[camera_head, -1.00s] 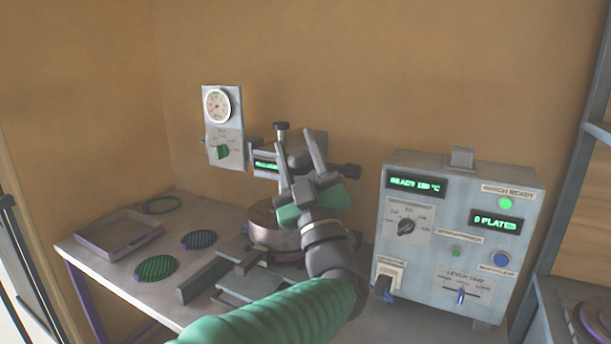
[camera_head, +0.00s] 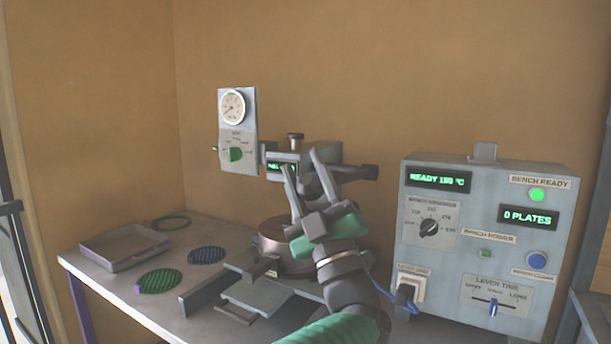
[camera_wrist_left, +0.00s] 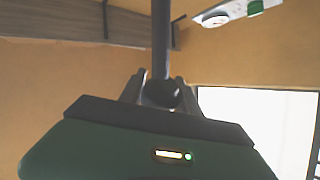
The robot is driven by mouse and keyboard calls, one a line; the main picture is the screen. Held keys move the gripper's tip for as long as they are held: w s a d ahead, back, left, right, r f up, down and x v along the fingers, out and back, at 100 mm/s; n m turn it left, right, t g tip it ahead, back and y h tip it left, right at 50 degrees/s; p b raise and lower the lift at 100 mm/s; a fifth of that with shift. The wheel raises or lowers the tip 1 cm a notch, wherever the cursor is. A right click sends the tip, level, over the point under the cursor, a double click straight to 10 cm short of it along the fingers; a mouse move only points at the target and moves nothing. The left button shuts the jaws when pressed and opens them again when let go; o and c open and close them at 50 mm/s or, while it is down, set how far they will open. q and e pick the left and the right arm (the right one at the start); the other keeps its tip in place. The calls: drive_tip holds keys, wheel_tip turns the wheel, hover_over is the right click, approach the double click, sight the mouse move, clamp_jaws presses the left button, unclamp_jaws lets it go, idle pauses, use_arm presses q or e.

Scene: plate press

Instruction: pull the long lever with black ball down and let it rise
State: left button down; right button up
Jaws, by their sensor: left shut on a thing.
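My left gripper (camera_head: 301,172) is in front of the press (camera_head: 285,245) in the head view, fingers pointing up and away. In the left wrist view its two fingers are closed around the black ball (camera_wrist_left: 161,94). The long lever (camera_wrist_left: 160,42) is a dark rod running upward in that view from the ball. In the head view the ball is mostly hidden between the fingers, and the lever cannot be made out clearly. My right gripper is not in view.
The control box (camera_head: 480,240) stands right of the arm, its displays reading READY and 0 PLATES. A gauge panel (camera_head: 237,130) is on the wall.

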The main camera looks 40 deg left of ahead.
use_arm(q)
drive_tip(key=shift+r, duration=0.15)
drive_tip(key=c, duration=0.9)
unclamp_jaws()
drive_tip(key=v, duration=1.7)
